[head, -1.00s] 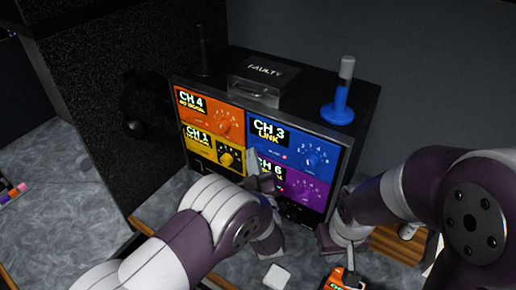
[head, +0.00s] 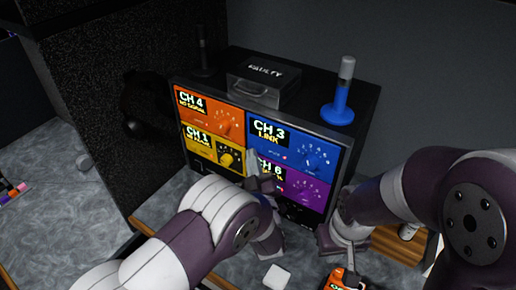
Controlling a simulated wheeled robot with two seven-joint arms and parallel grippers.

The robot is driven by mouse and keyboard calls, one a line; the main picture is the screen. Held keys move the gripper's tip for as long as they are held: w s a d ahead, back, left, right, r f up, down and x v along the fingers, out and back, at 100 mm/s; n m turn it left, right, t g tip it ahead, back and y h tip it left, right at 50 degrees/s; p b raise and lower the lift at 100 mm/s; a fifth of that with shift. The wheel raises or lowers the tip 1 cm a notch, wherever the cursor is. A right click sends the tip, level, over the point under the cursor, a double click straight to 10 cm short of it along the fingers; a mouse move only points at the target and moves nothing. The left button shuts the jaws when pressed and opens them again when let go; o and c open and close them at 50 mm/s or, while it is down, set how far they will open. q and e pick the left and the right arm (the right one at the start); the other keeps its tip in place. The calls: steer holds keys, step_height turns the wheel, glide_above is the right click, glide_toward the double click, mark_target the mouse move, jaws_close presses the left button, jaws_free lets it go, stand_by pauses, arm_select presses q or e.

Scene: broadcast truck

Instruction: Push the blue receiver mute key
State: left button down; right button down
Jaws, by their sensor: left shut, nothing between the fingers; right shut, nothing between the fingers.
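The blue receiver (head: 315,150), labelled CH 3 LINK, is the upper right panel of the rack. It has a dial on its right side and a small reddish key (head: 284,155) with tiny lettering at its lower left. I cannot read that lettering. My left gripper (head: 252,160) is shut and empty, its tip in front of the rack just left of and below the blue panel's lower left corner. I cannot tell whether it touches the rack. My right gripper (head: 330,242) is shut and empty, low in front of the rack's right side.
An orange CH 4 panel (head: 205,110), a yellow CH 1 panel (head: 205,146) and a purple CH 6 panel (head: 305,190) surround the blue one. On top are a box marked FAULTY (head: 265,80) and a blue-based antenna (head: 338,110). An orange object (head: 340,281) lies in front.

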stand_by(0.5)
arm_select(q)
steer(key=shift+w+d+b, duration=0.25)
steer(key=shift+w+b, duration=0.1)
steer(key=shift+b, duration=0.05)
stand_by(0.4)
steer(key=shift+s+a, duration=0.25)
steer(key=shift+s, duration=0.15)
steer(key=s+a, duration=0.1)
steer(key=s, duration=0.1)
steer(key=s+a, duration=0.2)
steer(key=shift+s+a+p, duration=0.3)
steer(key=shift+s, duration=0.1)
